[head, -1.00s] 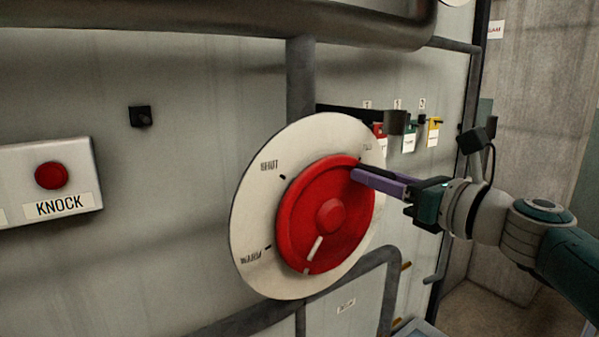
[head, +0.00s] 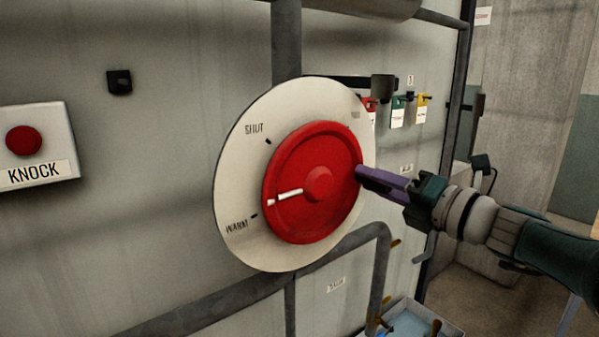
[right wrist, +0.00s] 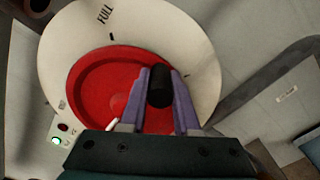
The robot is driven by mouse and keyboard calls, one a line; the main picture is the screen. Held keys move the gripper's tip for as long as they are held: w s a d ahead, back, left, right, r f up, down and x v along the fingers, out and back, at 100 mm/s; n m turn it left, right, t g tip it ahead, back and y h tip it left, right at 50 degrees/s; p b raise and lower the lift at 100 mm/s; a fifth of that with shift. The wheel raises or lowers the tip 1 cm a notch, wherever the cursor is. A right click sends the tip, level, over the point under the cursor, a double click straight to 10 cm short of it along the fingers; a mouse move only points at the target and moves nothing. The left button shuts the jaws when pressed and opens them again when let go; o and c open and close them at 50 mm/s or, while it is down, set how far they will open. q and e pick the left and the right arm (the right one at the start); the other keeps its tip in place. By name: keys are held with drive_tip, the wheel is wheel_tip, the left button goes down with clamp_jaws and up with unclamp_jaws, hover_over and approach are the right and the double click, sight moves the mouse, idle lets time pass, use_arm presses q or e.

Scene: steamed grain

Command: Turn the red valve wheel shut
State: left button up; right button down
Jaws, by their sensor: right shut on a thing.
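The red valve wheel (head: 318,215) sits on a round cream dial plate (head: 240,185) marked SHUT, WARM and, in the right wrist view, FULL. Its white pointer (head: 285,197) points left, just above the WARM mark and below the SHUT mark. My right gripper (head: 362,174) is at the wheel's right rim. In the right wrist view its purple fingers (right wrist: 160,92) stand on either side of a black handle (right wrist: 159,86) on the wheel and are shut on it. My left gripper is not in view.
A KNOCK box (head: 38,150) with a red button is on the wall at left. Grey pipes (head: 286,45) run above and below the dial. Red, green and yellow tagged items (head: 398,112) hang behind it. A tray (head: 440,328) is at lower right.

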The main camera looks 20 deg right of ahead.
sight(345, 212)
drive_tip(key=f+m, duration=0.2)
drive_tip(key=f+m+b, duration=0.1)
drive_tip(key=m, duration=0.1)
drive_tip(key=shift+s+a+f, duration=0.15)
drive_tip(key=shift+a+f, duration=0.2)
drive_tip(key=shift+a, duration=0.05)
drive_tip(key=shift+s+a+f+b, duration=0.15)
drive_tip(key=shift+a+f+b, duration=0.3)
drive_tip(key=shift+f, duration=0.25)
drive_tip(key=shift+s+a+f, duration=0.15)
drive_tip(key=shift+a+f, duration=0.25)
drive_tip(key=shift+f, duration=0.1)
drive_tip(key=shift+a, duration=0.1)
